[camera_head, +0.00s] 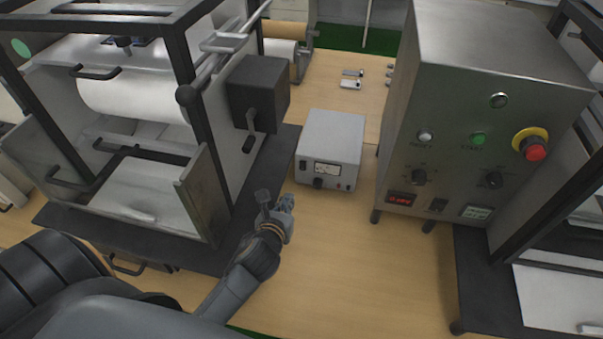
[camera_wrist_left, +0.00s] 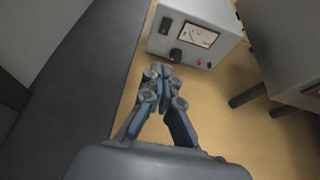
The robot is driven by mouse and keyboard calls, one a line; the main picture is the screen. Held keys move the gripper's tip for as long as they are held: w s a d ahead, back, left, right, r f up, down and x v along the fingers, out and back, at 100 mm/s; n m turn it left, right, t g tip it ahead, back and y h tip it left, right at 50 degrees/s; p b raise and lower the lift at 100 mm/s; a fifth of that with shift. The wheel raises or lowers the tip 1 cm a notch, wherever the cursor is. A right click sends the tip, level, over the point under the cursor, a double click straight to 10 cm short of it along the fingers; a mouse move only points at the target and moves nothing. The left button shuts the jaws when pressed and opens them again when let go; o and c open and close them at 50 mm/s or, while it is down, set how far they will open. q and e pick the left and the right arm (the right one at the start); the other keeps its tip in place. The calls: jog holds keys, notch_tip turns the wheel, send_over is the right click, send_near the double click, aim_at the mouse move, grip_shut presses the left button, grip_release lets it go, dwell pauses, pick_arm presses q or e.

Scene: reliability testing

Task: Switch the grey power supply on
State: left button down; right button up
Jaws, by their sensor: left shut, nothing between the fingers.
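The grey power supply (camera_head: 331,148) is a small box on the wooden table, between the black-framed machine and the large metal control box. Its front has a meter, a dark knob and small terminals. In the left wrist view the power supply (camera_wrist_left: 201,27) stands ahead of the fingers, with a dark switch (camera_wrist_left: 166,25) left of the meter and the knob (camera_wrist_left: 176,55) below. My left gripper (camera_head: 284,202) is shut and empty, in front of the power supply and a little to its left. In the left wrist view its fingertips (camera_wrist_left: 160,70) are just below the knob, apparently apart from it. My right gripper is out of view.
The large metal control box (camera_head: 470,75) with buttons, knobs and a red emergency stop stands to the right. The framed machine (camera_head: 150,165) on a dark base plate (camera_head: 262,180) stands at left. Small metal parts (camera_head: 351,79) lie behind. The table in front (camera_head: 370,270) is clear.

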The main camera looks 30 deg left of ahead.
pick_arm(q)
send_near(302, 169)
jog(key=p+x, duration=0.1)
jog(key=x, duration=0.5)
jog(key=shift+s+d+f, duration=0.1)
jog(key=shift+f, duration=0.05)
jog(key=shift+w+f, duration=0.1)
jog(key=shift+w, duration=0.25)
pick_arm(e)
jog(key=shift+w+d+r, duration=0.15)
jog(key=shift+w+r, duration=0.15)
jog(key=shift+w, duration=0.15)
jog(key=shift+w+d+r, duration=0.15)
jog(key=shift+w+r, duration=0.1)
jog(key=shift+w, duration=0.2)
pick_arm(q)
jog(key=shift+w+f+b, duration=0.15)
jog(key=shift+f+b, duration=0.2)
jog(key=shift+b, duration=0.35)
jog(key=shift+a+r+t, duration=0.2)
jog(key=shift+t, duration=0.1)
jog(key=shift+r, duration=0.2)
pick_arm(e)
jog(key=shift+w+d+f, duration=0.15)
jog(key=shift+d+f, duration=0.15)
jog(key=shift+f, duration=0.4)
